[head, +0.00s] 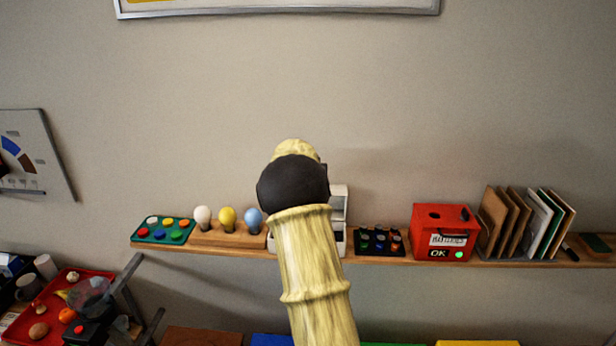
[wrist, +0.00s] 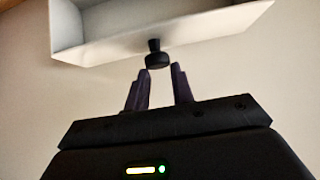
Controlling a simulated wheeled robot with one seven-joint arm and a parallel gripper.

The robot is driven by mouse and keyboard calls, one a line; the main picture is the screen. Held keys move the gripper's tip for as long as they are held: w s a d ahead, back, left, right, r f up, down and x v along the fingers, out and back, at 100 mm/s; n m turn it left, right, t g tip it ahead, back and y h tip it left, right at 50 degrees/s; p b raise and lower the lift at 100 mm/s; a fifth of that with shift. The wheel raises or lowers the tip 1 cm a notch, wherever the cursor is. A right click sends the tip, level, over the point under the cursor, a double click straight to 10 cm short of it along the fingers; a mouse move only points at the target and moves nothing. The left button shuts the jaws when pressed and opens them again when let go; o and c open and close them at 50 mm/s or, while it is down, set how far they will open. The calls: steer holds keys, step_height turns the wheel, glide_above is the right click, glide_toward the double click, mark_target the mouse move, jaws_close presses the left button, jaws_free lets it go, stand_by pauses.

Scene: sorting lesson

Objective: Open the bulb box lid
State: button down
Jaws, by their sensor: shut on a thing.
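The white bulb box (head: 340,243) is on the wall shelf in the head view, largely hidden behind my arm. A pale panel (head: 339,192) stands up above it and looks like its lid, partly raised. In the wrist view a white hollow part (wrist: 110,47) of the box spans the top, with a black knob (wrist: 156,58) at its near edge. My gripper (wrist: 162,69) is shut on this knob, its dark fingertips at the knob's lower end. In the head view my arm hides the gripper and the knob.
Left of the box are a wooden holder (head: 228,238) with three bulbs and a green tray (head: 150,236) of coloured discs. Right are a black tray (head: 379,253), a red box (head: 443,217) and upright boards (head: 503,220).

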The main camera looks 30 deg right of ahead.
steer(key=shift+w+r, duration=0.1)
steer(key=shift+r, duration=0.1)
steer(key=c, duration=1.5)
jaws_free()
steer(key=o, duration=0.4)
steer(key=shift+w+d+f, duration=0.15)
steer(key=shift+c, duration=0.2)
steer(key=shift+w+f, duration=0.15)
steer(key=shift+f, duration=0.05)
steer(key=shift+s+r, duration=0.15)
steer(key=shift+s, duration=0.2)
steer(key=shift+s+a+r+b, duration=0.2)
steer(key=shift+s+a+b, duration=0.05)
steer(key=shift+a+b, duration=0.2)
steer(key=b+v, duration=0.6)
steer(key=v, duration=1)
